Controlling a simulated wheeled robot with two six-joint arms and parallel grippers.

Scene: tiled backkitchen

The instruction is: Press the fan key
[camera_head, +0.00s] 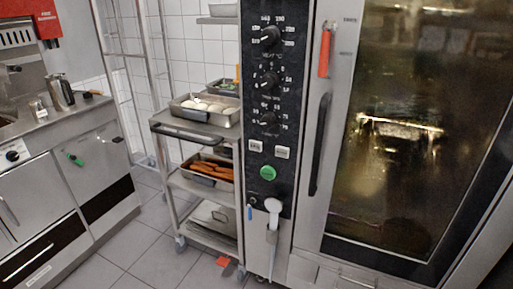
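The black control panel (268,105) of a tall oven stands upright near the middle of the view. Two small light keys sit side by side low on it, a left key (255,145) and a right key (282,152). Their lettering is too small to read, so I cannot tell which is the fan key. A round green button (267,173) is below them. Three black dials line the panel above, the top dial (270,38) among them. Neither of my grippers is in view.
The oven's glass door (420,120) is shut, with a dark vertical handle (320,143). A white spray nozzle (272,206) hangs below the panel. A steel trolley (172,126) with food trays stands close left of the oven. Tiled floor (145,240) is clear between trolley and left counter.

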